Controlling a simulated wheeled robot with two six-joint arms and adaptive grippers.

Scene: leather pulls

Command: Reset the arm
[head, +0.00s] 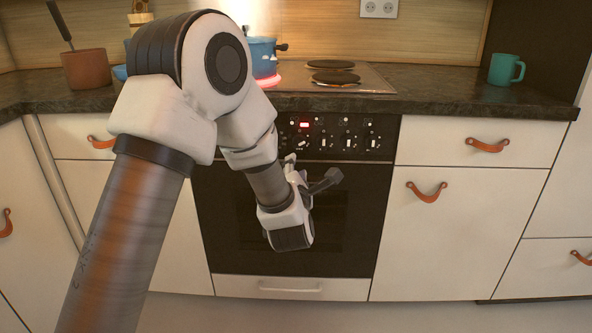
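My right gripper is not in view.
The oven (345,215) has a control panel with a red display (304,124). Above it is a cooktop (375,80) with a glowing red plate under a blue pot (262,55). A teal mug (506,69) stands on the dark counter (440,92). White cabinets have leather pulls (427,191).

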